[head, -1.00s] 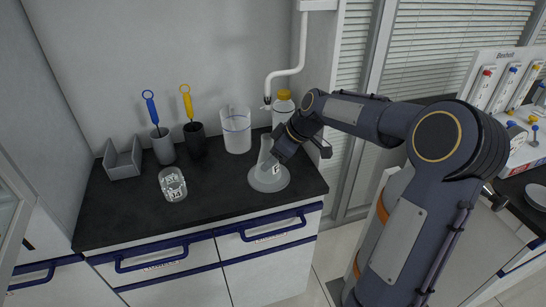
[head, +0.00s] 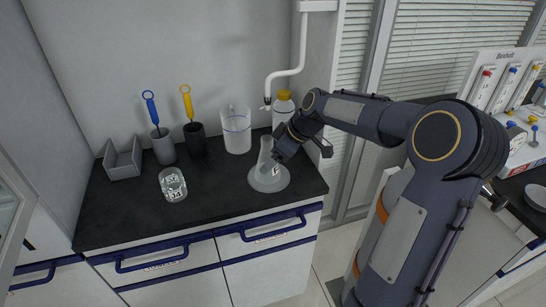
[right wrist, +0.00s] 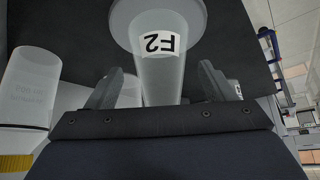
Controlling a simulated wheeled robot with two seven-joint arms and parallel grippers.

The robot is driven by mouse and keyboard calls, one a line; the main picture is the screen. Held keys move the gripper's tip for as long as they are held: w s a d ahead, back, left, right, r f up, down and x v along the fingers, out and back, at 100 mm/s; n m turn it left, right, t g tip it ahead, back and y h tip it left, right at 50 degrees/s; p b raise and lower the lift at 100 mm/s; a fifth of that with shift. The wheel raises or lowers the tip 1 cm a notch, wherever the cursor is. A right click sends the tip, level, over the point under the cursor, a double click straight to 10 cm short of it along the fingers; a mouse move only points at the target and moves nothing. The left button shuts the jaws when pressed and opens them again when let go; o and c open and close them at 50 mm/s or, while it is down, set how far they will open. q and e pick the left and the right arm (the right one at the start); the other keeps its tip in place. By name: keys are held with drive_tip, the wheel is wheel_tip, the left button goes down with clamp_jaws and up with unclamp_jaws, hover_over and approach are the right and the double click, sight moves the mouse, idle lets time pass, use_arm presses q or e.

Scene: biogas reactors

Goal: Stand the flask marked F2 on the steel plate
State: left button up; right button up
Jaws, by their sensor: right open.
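The flask marked F2 (head: 267,160) is clear and conical, and stands upright at the right front of the black worktop. Its F2 label shows upside down in the right wrist view (right wrist: 159,42). A round light-grey disc, seemingly the steel plate (head: 283,183), lies under the flask; its rim also shows in the right wrist view (right wrist: 121,17). My right gripper (head: 277,151) is at the flask's upper part. In the right wrist view its fingers (right wrist: 160,88) are open on either side of the flask, with gaps showing. My left gripper is not in view.
A clear vessel with labels (head: 173,184) stands to the left. Behind are a clear jug (head: 236,130), a yellow-capped bottle (head: 283,107), a grey cup (head: 163,147), a black cup (head: 195,140) and a grey holder (head: 122,160). The worktop's front middle is clear.

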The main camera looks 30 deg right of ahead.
drive_tip(key=v, duration=1.1)
drive_tip(key=s+a+f+m, duration=0.45)
drive_tip(key=s+a, duration=0.35)
drive_tip(key=s, duration=0.4)
drive_tip(key=s+a+f+m, duration=0.45)
drive_tip(key=s+a, duration=0.45)
drive_tip(key=s, duration=0.3)
wheel_tip(320, 180, up, 5)
drive_tip(key=p, duration=0.5)
drive_tip(key=shift+w+d+r, duration=0.1)
drive_tip(key=shift+w+r, duration=0.05)
